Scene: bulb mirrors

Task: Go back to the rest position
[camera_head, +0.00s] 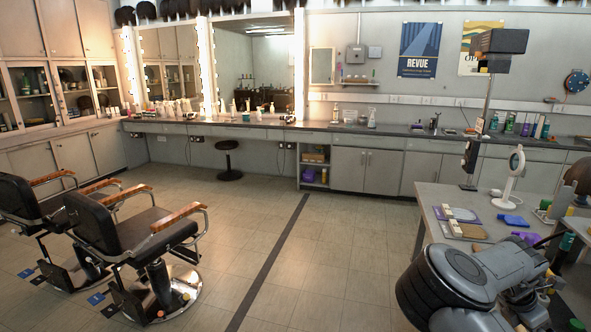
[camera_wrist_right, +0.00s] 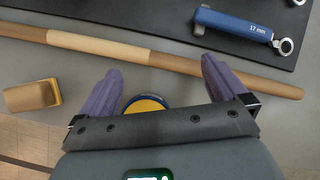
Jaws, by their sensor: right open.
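My right arm (camera_head: 462,282) comes in at the lower right of the head view, beside and over the grey worktable (camera_head: 428,193). Its fingers cannot be made out there. In the right wrist view my right gripper (camera_wrist_right: 161,72) has its two purple fingers spread apart, with nothing held between them. A long two-tone wooden rod (camera_wrist_right: 160,59) lies across the table past the fingertips. A round yellow-topped item (camera_wrist_right: 145,104) shows between the fingers, partly hidden by the gripper body. My left arm and gripper are not in the head view.
In the wrist view a blue tool marked 17 mm (camera_wrist_right: 233,24) lies on a black mat (camera_wrist_right: 150,18), and a tan block (camera_wrist_right: 32,96) sits at left. A white ring-headed stand (camera_head: 511,175) is on the worktable. Barber chairs (camera_head: 135,232) stand left; the middle floor is clear.

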